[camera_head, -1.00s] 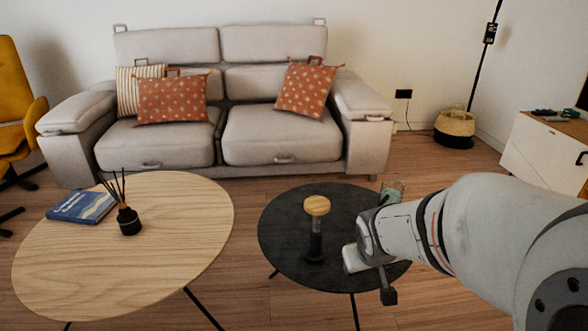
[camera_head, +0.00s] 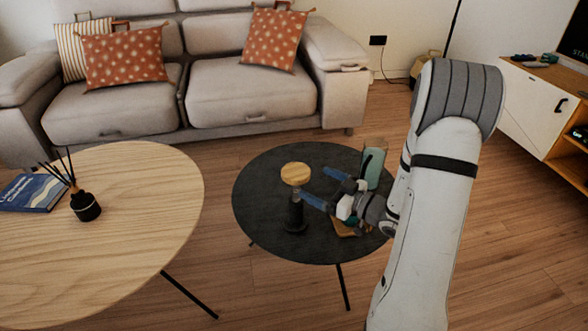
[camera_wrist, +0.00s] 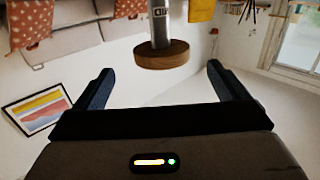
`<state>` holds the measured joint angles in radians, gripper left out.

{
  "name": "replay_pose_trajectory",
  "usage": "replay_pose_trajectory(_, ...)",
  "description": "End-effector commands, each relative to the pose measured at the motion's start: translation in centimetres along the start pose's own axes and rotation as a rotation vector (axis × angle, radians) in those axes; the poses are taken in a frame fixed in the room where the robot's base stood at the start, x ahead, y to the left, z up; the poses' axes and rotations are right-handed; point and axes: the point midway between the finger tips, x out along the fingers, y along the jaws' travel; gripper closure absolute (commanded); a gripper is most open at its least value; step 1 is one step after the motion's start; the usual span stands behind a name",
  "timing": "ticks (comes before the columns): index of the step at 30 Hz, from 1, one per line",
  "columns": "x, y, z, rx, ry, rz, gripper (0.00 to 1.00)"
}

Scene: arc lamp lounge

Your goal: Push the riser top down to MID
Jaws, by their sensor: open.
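The riser stands upright on the round black table (camera_head: 262,235). It has a round wooden top (camera_head: 296,173) on a dark column (camera_head: 296,211). My gripper (camera_head: 315,183) is open and empty just right of the riser, its two blue-dark fingers pointing towards it. In the wrist view, which looks upside down, the wooden top (camera_wrist: 162,54) appears ahead of and between my open fingers (camera_wrist: 160,82), apart from both. A light column with partly cut-off lettering (camera_wrist: 159,22) runs up from it. I cannot read the riser's height setting.
A green glass (camera_head: 374,166) and a brown flat item (camera_head: 346,228) stand on the black table close to my gripper. A wooden table (camera_head: 130,210) with a diffuser (camera_head: 86,205) and book (camera_head: 33,192) is at left. The sofa (camera_head: 250,90) is behind.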

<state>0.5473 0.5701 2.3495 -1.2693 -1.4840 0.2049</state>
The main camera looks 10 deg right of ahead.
Motion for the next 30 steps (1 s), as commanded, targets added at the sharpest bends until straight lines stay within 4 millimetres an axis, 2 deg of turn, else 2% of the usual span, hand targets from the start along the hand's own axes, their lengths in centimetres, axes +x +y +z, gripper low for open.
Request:
replay_pose_trajectory(4,0.8,-0.2,0.0,0.007,0.022,-0.017,0.06)
replay_pose_trajectory(12,5.2,-0.5,0.0,0.005,0.021,-0.021,0.06)
replay_pose_trajectory(18,7.4,-0.5,-0.2,0.006,0.02,-0.019,0.06)
replay_pose_trajectory(28,7.8,-0.5,-0.3,0.007,0.02,-0.018,0.06)
replay_pose_trajectory(30,7.8,-0.5,-0.3,0.007,0.02,-0.018,0.11)
